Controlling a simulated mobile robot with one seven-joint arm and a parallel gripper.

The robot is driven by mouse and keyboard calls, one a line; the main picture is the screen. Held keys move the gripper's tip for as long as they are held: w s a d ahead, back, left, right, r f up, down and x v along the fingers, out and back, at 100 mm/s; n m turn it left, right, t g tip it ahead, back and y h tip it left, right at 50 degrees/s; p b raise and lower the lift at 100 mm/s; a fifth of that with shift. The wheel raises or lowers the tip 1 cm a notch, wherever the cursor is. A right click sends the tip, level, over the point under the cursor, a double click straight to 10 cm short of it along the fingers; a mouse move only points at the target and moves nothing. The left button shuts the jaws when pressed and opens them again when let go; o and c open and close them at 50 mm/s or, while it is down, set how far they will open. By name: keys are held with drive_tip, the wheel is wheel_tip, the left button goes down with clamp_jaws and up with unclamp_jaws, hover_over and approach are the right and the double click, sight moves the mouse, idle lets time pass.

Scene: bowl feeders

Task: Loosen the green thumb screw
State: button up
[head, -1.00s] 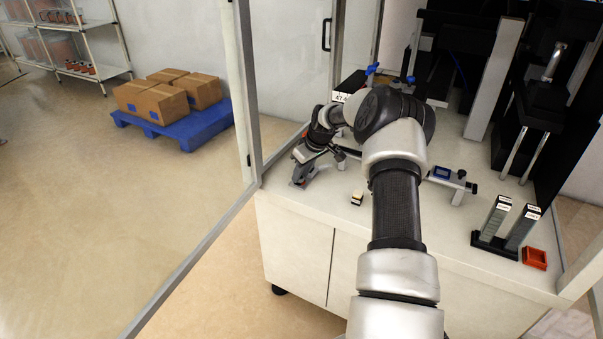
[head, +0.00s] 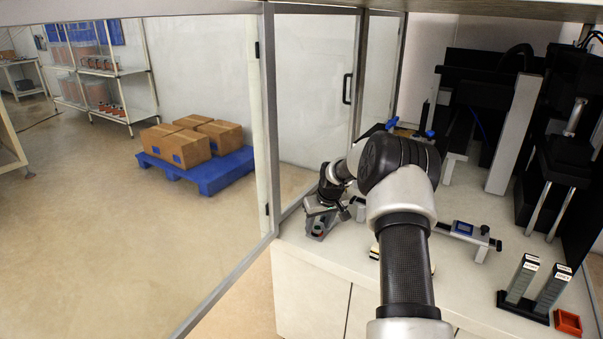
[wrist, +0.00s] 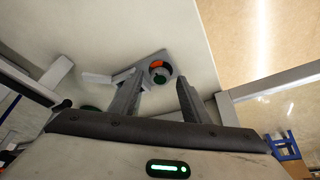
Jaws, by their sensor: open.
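A green screw head (wrist: 161,77) shows in the wrist view, set beside an orange part on a grey fixture on the pale bench top. My gripper (wrist: 158,86) is open, with one finger on each side of the screw head in the picture. I cannot tell whether either finger touches it. In the head view my gripper (head: 322,212) is tilted down over the fixture at the bench's left end. A small green spot (head: 318,234) shows below it there. A second green round part (wrist: 90,108) is partly hidden behind my gripper's body in the wrist view.
A glass-walled frame post (head: 268,120) stands left of the bench. Black machinery (head: 490,110) fills the back. Boxes on a blue pallet (head: 205,177) stand on the floor.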

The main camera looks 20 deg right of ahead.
drive_tip(key=m, duration=0.1)
drive_tip(key=m+h+b, duration=0.1)
drive_tip(key=m, duration=0.1)
drive_tip(key=m+h+b, duration=0.1)
drive_tip(key=m, duration=0.1)
drive_tip(key=shift+w+a+f, duration=0.1)
drive_tip(key=shift+w+a, duration=0.05)
drive_tip(key=shift+a, duration=0.15)
drive_tip(key=m+g+h+b, duration=0.1)
drive_tip(key=m, duration=0.2)
drive_tip(key=m+g+h, duration=0.1)
drive_tip(key=m, duration=0.2)
drive_tip(key=shift+w+a+m+b, duration=0.15)
drive_tip(key=shift+w+m+b, duration=0.05)
drive_tip(key=shift+m+b, duration=0.2)
drive_tip(key=s+a+r+p, duration=0.2)
drive_tip(key=s+a+r, duration=0.1)
drive_tip(key=r, duration=0.6)
drive_tip(key=s+a+r+n+p, duration=0.1)
drive_tip(key=s+a+r+p, duration=0.1)
drive_tip(key=r, duration=0.7)
drive_tip(key=s+a+r+p, duration=0.3)
drive_tip(key=s+r, duration=0.1)
drive_tip(key=r, duration=0.5)
drive_tip(key=shift+s+a+r+n+y, duration=0.2)
drive_tip(key=shift+a+r+n+y, duration=0.05)
drive_tip(key=shift+a+n+y, duration=0.15)
